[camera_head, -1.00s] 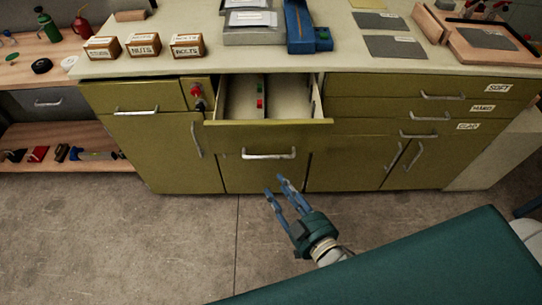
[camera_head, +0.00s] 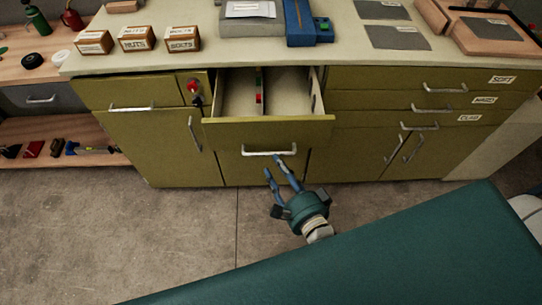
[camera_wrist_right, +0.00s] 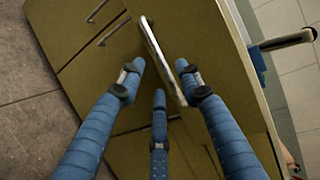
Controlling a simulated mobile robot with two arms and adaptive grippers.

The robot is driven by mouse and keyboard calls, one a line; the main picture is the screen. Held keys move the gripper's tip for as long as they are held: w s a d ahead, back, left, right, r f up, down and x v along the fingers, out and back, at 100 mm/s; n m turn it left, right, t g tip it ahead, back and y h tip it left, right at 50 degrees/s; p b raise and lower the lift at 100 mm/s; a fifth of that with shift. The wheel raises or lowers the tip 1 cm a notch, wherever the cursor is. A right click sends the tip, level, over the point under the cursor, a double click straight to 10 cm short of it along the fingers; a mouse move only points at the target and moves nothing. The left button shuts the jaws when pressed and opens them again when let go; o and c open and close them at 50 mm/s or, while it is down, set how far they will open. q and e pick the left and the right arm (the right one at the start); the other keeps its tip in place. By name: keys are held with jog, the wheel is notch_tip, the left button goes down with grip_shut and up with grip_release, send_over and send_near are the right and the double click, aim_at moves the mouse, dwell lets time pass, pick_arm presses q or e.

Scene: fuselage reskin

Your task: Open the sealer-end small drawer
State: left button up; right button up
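In the head view a drawer (camera_head: 300,133) in the middle of the olive cabinet stands pulled out, with a divider and small red and green items inside. A bar handle (camera_head: 270,153) shows at its lower front; I cannot tell for certain whether it belongs to this drawer. A small shut drawer (camera_head: 104,93) with a handle is at the cabinet's left end. None shows a sealer label. My right gripper (camera_head: 272,165) is open just below the middle handle. In the right wrist view its spread fingers (camera_wrist_right: 160,80) flank a bar handle (camera_wrist_right: 162,60). My left gripper is out of view.
Labelled boxes (camera_head: 138,38) and a grey case (camera_head: 252,22) sit on the worktop. A red knob (camera_head: 193,87) is left of the open drawer. More shut drawers (camera_head: 400,78) lie right. A green surface (camera_head: 350,255) fills the foreground; grey floor is clear.

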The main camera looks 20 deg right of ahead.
jog(key=x, duration=0.5)
grip_shut()
